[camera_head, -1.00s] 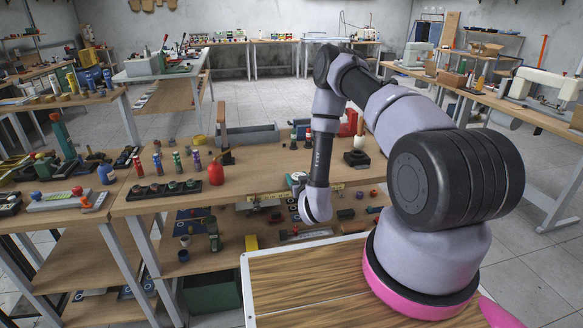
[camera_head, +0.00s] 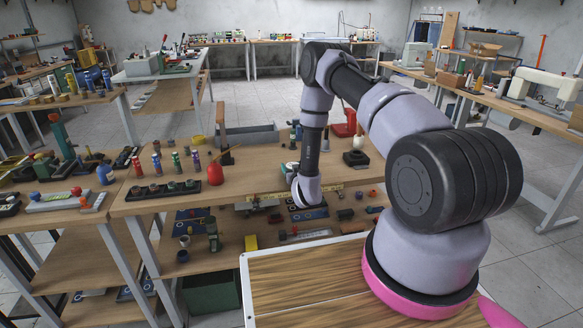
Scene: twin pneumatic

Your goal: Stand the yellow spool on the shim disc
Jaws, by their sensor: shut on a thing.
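My arm reaches out over the middle bench, with its wrist low at the front edge. A small pale part with a teal patch shows just left of the wrist and appears to be my gripper (camera_head: 290,170). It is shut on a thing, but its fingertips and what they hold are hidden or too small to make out. I cannot pick out the yellow spool for certain. I cannot make out the shim disc either; the wrist and forearm cover part of the bench top.
Several small coloured cylinders stand behind the tray. A black block (camera_head: 356,159) sits to the right. Bare bench top lies left of centre.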

